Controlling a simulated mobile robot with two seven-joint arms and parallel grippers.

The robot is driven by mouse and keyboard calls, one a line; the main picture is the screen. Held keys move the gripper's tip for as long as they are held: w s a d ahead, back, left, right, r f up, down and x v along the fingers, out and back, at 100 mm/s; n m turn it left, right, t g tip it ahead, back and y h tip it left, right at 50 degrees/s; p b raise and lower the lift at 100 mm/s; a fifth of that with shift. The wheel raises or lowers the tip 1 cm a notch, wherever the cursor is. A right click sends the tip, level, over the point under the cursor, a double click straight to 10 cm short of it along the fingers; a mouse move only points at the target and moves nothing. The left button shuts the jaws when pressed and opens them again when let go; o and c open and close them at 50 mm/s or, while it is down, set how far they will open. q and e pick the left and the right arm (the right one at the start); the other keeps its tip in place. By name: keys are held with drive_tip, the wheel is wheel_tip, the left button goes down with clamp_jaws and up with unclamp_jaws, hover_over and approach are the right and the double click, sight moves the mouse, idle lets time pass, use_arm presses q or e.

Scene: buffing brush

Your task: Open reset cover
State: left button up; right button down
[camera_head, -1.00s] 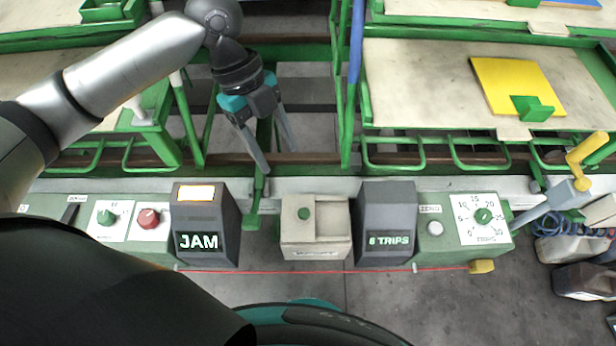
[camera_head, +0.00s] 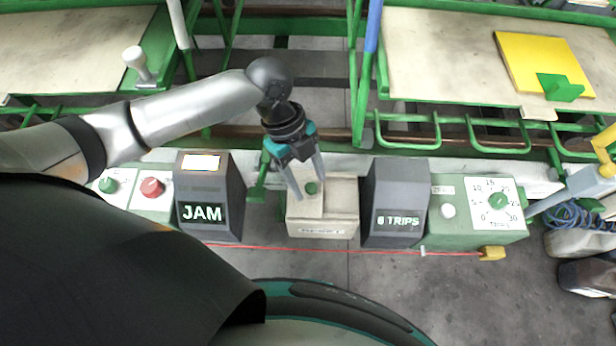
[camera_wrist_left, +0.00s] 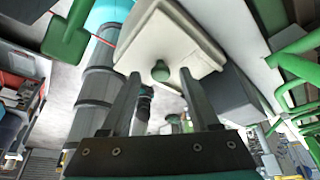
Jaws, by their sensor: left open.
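The reset box is a beige box (camera_head: 340,215) with a green round knob (camera_head: 312,188) on its top, between the JAM display and the 6 TRIPS display. A raised pale part on its top looks like the cover; its label is too blurred to read. My left gripper (camera_head: 309,186) is open over the box's left half, with its fingertips on either side of the knob. In the left wrist view, the knob (camera_wrist_left: 160,71) shows between the two finger ends, against the pale box (camera_wrist_left: 165,40). I cannot tell whether the fingers touch it. My right gripper is out of view.
The dark JAM display (camera_head: 208,200) stands left of the box and the 6 TRIPS display (camera_head: 396,205) close on its right. A green dial panel (camera_head: 478,210) is further right, a red knob (camera_head: 152,187) further left. A red cord (camera_head: 380,250) runs along the front.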

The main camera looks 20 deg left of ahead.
use_arm(q)
drive_tip(key=shift+f, duration=0.1)
drive_tip(key=shift+c, duration=0.4)
clamp_jaws()
idle(1.0)
